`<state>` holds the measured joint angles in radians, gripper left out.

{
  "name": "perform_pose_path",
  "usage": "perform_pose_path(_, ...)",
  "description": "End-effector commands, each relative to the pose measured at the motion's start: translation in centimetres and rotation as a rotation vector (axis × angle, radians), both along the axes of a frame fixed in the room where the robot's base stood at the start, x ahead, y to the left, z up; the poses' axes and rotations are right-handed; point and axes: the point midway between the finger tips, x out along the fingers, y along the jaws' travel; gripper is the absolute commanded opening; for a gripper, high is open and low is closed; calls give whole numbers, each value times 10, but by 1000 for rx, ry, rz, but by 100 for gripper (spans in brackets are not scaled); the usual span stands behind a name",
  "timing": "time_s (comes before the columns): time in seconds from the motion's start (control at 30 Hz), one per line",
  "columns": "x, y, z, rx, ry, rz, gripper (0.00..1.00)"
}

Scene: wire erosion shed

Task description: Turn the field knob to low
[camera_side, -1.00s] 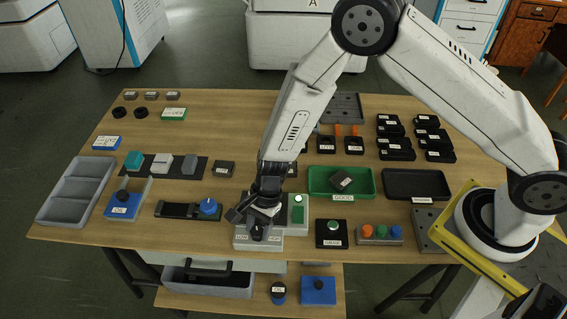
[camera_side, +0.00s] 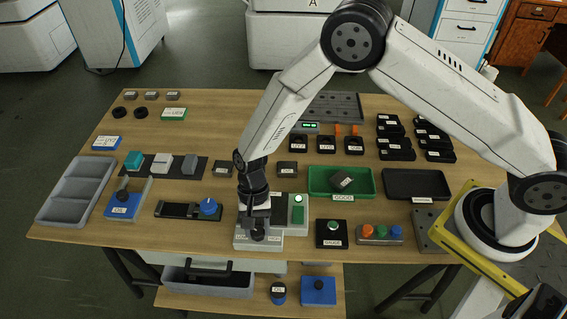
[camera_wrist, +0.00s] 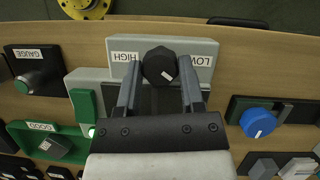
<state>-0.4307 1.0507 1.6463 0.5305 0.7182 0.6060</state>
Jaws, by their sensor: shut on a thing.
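The field knob (camera_wrist: 160,65) is round and black with a short white mark. It stands on a light grey housing labelled HIGH at left and LOW at right in the wrist view; the side view shows the housing (camera_side: 275,243) at the table's front. The mark points toward the lower right in the wrist view, on the LOW side of middle. My gripper (camera_wrist: 160,80) is shut on the knob, one finger on each side. In the side view my gripper (camera_side: 258,228) is over the knob and hides part of it.
A green slider block (camera_side: 298,214) with a lit lamp adjoins the housing. The black GAUGE box (camera_side: 331,241) stands to its right and a blue-knob fixture (camera_side: 208,206) to its left. The green GOOD tray (camera_side: 318,192) lies behind. Bare wood shows left of the housing.

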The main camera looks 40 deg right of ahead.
Motion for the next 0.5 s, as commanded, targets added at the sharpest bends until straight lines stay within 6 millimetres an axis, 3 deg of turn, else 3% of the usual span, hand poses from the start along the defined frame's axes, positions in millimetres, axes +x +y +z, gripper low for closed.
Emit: perform_pose_path(0.5, 1, 0, 0, 0, 0, 121, 0)
